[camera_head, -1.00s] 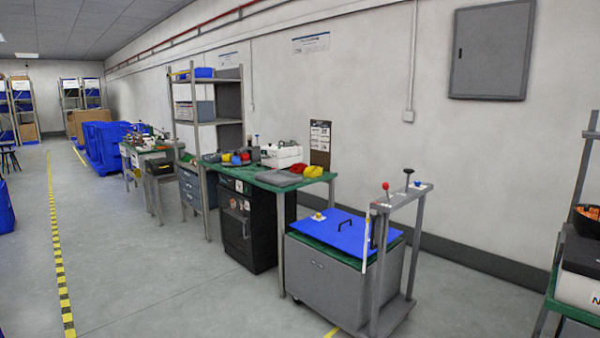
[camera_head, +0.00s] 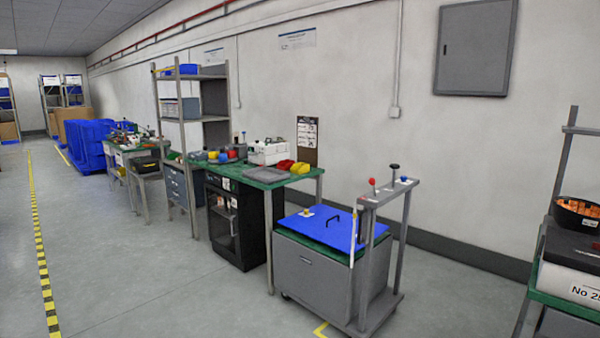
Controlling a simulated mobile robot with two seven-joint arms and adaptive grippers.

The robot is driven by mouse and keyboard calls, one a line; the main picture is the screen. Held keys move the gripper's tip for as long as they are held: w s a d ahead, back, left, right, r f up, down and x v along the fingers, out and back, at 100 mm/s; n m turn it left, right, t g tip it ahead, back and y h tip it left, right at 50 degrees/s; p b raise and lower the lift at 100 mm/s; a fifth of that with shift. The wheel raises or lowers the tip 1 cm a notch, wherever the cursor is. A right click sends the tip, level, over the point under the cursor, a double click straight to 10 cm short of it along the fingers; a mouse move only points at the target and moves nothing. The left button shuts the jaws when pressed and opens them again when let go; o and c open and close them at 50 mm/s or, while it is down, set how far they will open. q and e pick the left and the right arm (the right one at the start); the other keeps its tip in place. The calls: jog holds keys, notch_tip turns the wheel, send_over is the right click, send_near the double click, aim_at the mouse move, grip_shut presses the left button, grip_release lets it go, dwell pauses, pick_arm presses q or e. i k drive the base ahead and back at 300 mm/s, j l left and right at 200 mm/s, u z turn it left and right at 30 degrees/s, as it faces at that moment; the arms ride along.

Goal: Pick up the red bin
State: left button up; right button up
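A small red bin (camera_head: 285,165) sits on the green-topped workbench (camera_head: 262,174) in the middle of the head view, towards the bench's right part. A yellow bin (camera_head: 300,169) stands right beside it. Neither of my grippers is in the head view.
A grey cart (camera_head: 312,277) with a blue lid and an upright frame stands in front of the bench's right end. A green-shelved rack (camera_head: 575,300) is at the right edge. The floor (camera_head: 140,270) at left is clear, with a yellow-black line (camera_head: 43,260).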

aim_at(286, 165)
jog(key=i+j+u, duration=0.4)
jog(key=i, duration=0.5)
jog(key=i+u, duration=0.4)
jog(key=i, duration=0.5)
jog(key=i+z, duration=0.15)
jog(key=i, duration=0.3)
jog(key=i+j+z, duration=0.15)
jog(key=i, duration=0.35)
jog(key=i+j+z, duration=0.1)
jog(key=i, duration=0.35)
jog(key=i+j+z, duration=0.1)
jog(key=i+z, duration=0.15)
jog(key=z, duration=0.2)
jog(key=i+j+z, duration=0.2)
jog(key=z, duration=0.2)
jog(key=i+j+z, duration=0.2)
jog(key=z, duration=0.25)
jog(key=i+j+z, duration=0.15)
jog(key=j+z, duration=0.3)
jog(key=i+j+z, duration=0.1)
jog(key=j+z, duration=0.3)
